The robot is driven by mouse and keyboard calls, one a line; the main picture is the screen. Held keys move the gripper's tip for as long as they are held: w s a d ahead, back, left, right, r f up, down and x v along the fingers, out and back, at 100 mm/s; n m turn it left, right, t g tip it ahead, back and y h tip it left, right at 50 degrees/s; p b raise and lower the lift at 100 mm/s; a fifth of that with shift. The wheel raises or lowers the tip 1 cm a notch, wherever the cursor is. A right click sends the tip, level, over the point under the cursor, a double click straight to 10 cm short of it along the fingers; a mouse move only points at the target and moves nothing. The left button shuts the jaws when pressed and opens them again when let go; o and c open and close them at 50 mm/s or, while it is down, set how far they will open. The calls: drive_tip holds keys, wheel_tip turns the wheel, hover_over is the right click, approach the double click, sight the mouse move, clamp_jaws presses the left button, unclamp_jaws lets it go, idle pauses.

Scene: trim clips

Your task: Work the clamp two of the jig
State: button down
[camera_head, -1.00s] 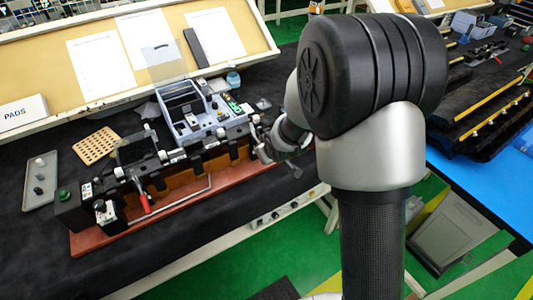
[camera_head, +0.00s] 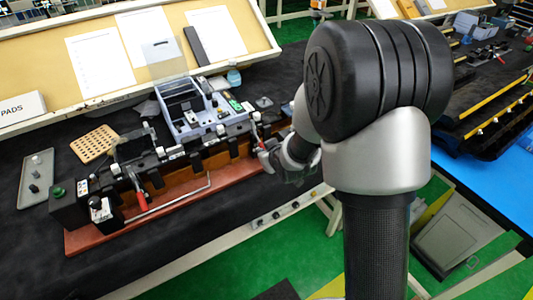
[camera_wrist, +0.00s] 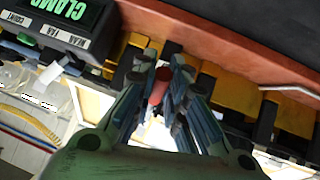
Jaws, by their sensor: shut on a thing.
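The jig (camera_head: 190,160) is a long black fixture on a red-brown base board (camera_head: 120,222). A clamp with a red handle (camera_head: 140,201) sits at its left end, the handle hanging down at the front. My gripper (camera_head: 266,150) is at the jig's right end. In the wrist view, my gripper (camera_wrist: 160,92) has its fingers closed around a red handle (camera_wrist: 158,88), partly hidden between them. Which clamp number this is cannot be read.
A blue-grey tray with parts (camera_head: 190,112) stands behind the jig. A perforated tan board (camera_head: 95,143) and a grey tray (camera_head: 37,178) lie to the left. A bent metal rod (camera_head: 180,197) runs along the jig's front. Dark table shows in front.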

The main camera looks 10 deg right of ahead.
drive_tip(key=c, duration=1.6)
unclamp_jaws()
drive_tip(key=v, duration=1.2)
